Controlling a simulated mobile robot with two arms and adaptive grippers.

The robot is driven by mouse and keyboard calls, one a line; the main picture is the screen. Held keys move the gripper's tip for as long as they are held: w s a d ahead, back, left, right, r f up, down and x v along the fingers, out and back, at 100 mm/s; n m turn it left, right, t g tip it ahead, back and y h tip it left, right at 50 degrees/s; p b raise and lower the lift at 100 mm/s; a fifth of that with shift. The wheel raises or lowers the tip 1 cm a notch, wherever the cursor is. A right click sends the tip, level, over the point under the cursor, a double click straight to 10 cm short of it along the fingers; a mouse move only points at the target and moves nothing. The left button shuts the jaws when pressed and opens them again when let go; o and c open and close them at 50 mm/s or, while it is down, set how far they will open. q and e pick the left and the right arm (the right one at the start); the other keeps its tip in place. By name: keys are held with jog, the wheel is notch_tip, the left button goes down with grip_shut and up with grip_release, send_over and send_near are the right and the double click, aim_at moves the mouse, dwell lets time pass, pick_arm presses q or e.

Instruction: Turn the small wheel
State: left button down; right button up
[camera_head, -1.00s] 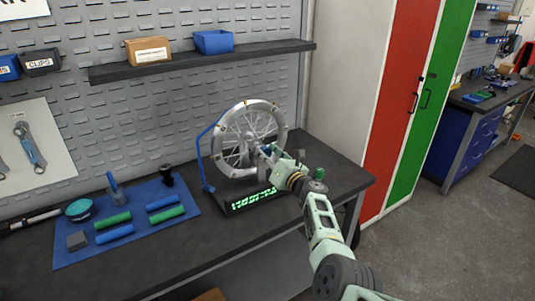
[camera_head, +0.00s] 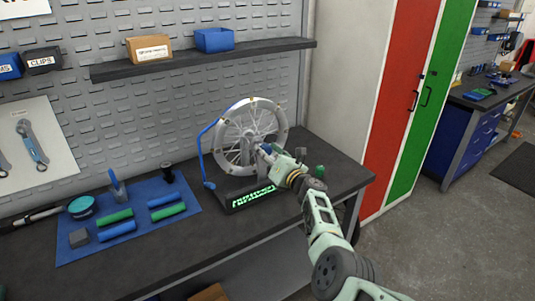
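The small wheel (camera_head: 251,104), a silver rim with thin spokes, stands upright in a black stand (camera_head: 236,204) on the workbench. A green lit display shows on the stand's front, and a blue curved rod runs along the wheel's left side. My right gripper (camera_head: 264,149) is at the wheel's right side, near the spokes and hub, and hides part of them. Its fingers are small and overlap the wheel, so I cannot tell whether they are open or touching it. My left gripper is not in view.
A blue mat (camera_head: 75,249) with several green and blue grips and small tools lies to the left on the workbench (camera_head: 200,251). A shelf (camera_head: 205,60) with a cardboard box (camera_head: 149,49) and a blue bin (camera_head: 214,40) hangs above. Red and green lockers (camera_head: 395,100) stand right.

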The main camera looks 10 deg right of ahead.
jog(key=shift+f, duration=0.15)
jog(key=shift+d, duration=0.15)
jog(key=v, duration=1.2)
dwell(0.6)
